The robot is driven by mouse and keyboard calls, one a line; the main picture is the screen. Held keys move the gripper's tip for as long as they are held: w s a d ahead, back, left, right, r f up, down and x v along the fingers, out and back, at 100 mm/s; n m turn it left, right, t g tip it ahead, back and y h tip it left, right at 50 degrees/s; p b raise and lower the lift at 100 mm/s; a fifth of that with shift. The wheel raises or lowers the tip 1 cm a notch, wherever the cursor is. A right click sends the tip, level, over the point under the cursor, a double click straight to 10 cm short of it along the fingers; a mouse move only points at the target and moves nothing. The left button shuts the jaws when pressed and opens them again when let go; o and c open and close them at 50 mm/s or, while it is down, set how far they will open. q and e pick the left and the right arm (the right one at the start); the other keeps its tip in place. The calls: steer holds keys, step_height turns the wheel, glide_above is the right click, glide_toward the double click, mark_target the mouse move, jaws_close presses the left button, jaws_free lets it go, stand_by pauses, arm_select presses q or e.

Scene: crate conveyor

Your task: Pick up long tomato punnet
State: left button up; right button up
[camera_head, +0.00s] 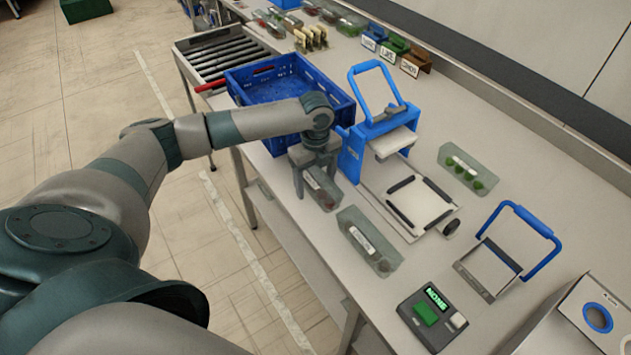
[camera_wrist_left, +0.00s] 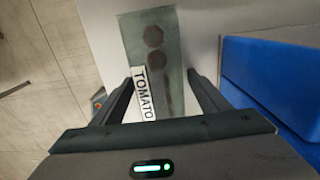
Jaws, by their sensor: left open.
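A long clear punnet (camera_head: 326,200) with dark red contents lies near the table's front edge, partly hidden under my left gripper (camera_head: 313,180). In the left wrist view the punnet (camera_wrist_left: 152,48) shows round reddish shapes and a white label reading TOMATO. There my left gripper (camera_wrist_left: 162,88) is open, with a finger on each side of the punnet's near part. Whether the fingers touch it, I cannot tell. My right gripper is not in view.
A blue crate (camera_head: 340,98) stands behind the gripper. A blue sealing device (camera_head: 352,155) stands close on its right. Another clear punnet (camera_head: 352,222) lies nearer, and one with green contents (camera_head: 465,158) lies further right. A display device (camera_head: 412,311) sits at the front.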

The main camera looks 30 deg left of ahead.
mark_target(315, 172)
arm_select(q)
steer(key=shift+c, duration=0.6)
steer(key=c, duration=1.1)
steer(key=shift+o, duration=0.2)
steer(key=shift+r, duration=0.1)
steer(key=shift+r, duration=0.45)
step_height(315, 172, up, 8)
steer(key=b, duration=0.3)
steer(key=shift+r, duration=0.45)
